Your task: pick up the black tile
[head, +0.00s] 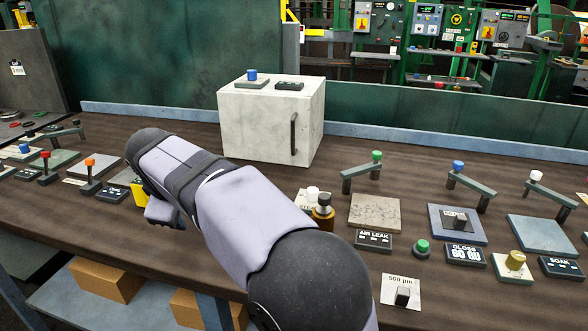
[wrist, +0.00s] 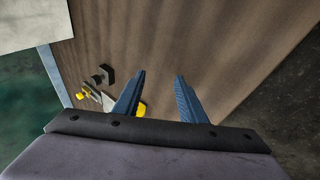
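In the head view my arm hides the fingers. I cannot tell for sure which thing is the black tile. A small dark block (head: 403,296) stands on a white card marked 500 µm at the front right. Another dark block (head: 460,220) sits on a blue-grey plate (head: 437,232) farther right. In the wrist view a dark piece (wrist: 106,74) lies left of the fingers, apart from them.
A white cabinet (head: 262,128) stands behind my arm. Plates with raised bars, labels and knobs fill the right side, including a green knob (head: 422,247). Red and orange levers (head: 90,163) stand at left. A yellow piece (wrist: 140,109) shows beside the left finger.

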